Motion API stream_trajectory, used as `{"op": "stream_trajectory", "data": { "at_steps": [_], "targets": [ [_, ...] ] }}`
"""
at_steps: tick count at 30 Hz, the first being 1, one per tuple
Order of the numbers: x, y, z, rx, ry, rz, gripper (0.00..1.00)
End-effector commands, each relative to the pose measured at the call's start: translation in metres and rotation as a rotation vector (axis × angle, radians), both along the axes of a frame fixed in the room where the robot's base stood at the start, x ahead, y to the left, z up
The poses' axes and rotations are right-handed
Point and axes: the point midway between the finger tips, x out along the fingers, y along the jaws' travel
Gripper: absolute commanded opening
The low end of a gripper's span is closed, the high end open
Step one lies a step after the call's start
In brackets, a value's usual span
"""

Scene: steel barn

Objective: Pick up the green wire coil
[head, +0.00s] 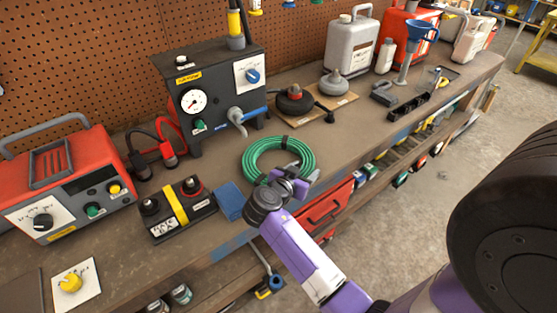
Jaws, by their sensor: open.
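The green wire coil (262,145) lies flat as a ring on the brown workbench, near its front edge. My gripper (300,178) is over the front right part of the coil, and its fingers cover some of the coil's near side. The gripper is open. I cannot tell whether its fingers touch the coil. My purple and white arm reaches in from the lower right.
A blue block (231,201) and a black battery with a yellow strap (178,208) stand left of the coil. A dark gauge box (205,100) is behind it. The workbench (215,172) holds jugs and tools at the back right. A red drawer (325,208) is below.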

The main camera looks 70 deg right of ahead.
Motion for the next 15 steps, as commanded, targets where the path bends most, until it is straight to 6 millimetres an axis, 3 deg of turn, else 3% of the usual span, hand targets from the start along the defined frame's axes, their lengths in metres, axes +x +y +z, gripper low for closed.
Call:
{"op": "stream_trajectory", "data": {
  "at_steps": [6,15],
  "targets": [
    [-0.0002,-0.0009,-0.0008,0.0,0.0,0.0,0.54],
    [-0.0008,-0.0007,-0.0011,0.001,0.0,-0.001,0.0]
  ]
}}
